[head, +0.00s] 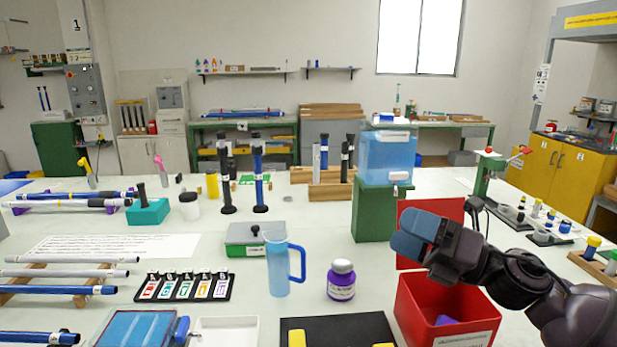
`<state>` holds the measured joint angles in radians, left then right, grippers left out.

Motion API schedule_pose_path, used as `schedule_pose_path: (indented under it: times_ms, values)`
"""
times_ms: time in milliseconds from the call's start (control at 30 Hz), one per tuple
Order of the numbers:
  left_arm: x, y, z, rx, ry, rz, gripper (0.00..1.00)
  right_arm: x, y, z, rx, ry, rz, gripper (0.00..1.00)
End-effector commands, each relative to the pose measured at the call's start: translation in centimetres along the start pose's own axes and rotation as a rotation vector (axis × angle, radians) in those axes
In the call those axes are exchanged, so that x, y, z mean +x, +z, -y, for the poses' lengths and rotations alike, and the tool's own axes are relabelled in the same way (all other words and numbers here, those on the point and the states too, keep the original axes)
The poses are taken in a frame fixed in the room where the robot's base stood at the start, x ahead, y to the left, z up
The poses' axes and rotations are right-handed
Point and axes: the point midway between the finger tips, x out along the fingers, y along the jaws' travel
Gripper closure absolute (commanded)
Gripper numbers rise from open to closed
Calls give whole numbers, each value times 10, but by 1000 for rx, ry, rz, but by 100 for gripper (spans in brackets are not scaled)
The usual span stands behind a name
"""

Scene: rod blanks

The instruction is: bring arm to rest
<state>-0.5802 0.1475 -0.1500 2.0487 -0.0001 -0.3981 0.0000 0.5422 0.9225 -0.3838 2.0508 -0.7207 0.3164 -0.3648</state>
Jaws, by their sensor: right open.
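My right gripper (413,234) comes in from the right with its dark arm and points left. Its blue finger pads are open, with nothing visible between them. It is above the red bin (415,315) and in front of the bin's raised red lid (430,208). A purple item (446,320) lies in the bin. My left gripper is not in view.
A green stand (375,212) with a blue tank (387,157) is behind the gripper. Rods on racks (65,290) fill the left side.

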Motion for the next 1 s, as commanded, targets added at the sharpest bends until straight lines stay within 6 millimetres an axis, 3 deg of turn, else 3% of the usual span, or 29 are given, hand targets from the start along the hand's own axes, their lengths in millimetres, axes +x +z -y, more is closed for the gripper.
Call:
schedule_pose_path:
  times_ms: [100, 267, 500, 733, 1000]
  values:
    - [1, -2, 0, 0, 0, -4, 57, -21, -3, 37, 403, -23, 263, 9]
    - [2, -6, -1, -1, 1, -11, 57, -63, -26, 94, 871, -68, 574, 9]
    - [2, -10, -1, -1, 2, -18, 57, -136, -102, 164, 1396, -147, 957, 9]
    - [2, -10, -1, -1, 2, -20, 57, -200, -197, 194, 1718, -210, 1239, 9]
    - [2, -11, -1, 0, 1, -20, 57, -268, -305, 190, 1901, -243, 1514, 9]
